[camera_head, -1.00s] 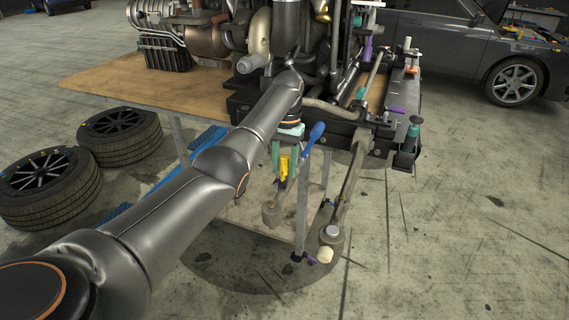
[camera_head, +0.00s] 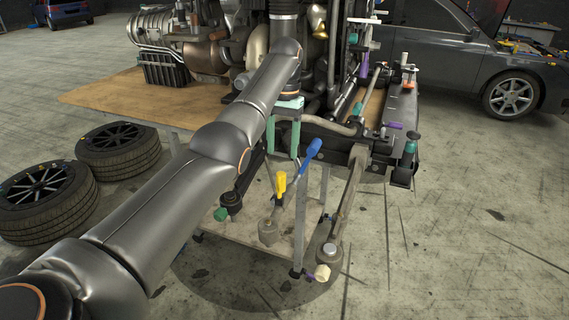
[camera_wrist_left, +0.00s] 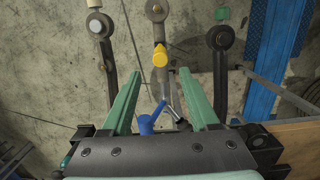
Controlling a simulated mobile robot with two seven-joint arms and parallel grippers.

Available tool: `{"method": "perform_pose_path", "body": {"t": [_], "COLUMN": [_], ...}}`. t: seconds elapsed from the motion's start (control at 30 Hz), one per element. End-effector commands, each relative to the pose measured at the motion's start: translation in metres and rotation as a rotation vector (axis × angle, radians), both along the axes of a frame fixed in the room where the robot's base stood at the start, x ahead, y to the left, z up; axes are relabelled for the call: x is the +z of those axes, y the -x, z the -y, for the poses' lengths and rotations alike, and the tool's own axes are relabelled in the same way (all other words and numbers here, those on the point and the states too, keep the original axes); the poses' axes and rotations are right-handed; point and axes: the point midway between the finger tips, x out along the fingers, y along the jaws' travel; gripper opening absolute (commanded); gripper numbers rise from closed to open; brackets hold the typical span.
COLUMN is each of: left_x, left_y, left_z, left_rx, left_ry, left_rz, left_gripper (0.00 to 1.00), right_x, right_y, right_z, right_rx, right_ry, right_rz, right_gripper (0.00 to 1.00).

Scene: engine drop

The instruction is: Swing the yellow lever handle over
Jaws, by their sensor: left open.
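The yellow lever handle (camera_head: 281,183) sits on a short arm with a round grey end, below the front edge of the engine stand. My left gripper (camera_head: 282,153) has two green fingers pointing down, open and empty, just above the yellow handle. In the left wrist view the yellow handle (camera_wrist_left: 160,56) lies beyond the fingertips, roughly centred between them in the picture. I see no contact. A blue handle (camera_head: 312,149) stands just right of the fingers; in the wrist view it shows low between the fingers (camera_wrist_left: 146,124). My right gripper is in neither view.
The engine (camera_head: 255,40) stands behind. Tyres (camera_head: 118,148) lie at left. Floor at right is clear.

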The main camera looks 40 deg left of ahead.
Motion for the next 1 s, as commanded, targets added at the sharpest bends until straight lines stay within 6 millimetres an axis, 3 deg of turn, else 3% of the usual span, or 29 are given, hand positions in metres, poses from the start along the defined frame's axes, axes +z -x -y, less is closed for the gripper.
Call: {"method": "perform_pose_path", "body": {"t": [0.27,1.0], "left_x": [0.020,0.020], "left_y": [0.000,0.000], "left_z": [-0.001,-0.001], "left_rx": [0.001,0.002], "left_ry": [-0.001,0.000], "left_rz": [0.000,0.000], "left_gripper": [0.61,0.61], "right_x": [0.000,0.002], "right_y": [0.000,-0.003], "right_z": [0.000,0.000], "right_rx": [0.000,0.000], "right_ry": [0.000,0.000], "right_rz": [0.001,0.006], "right_gripper": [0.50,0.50]}}
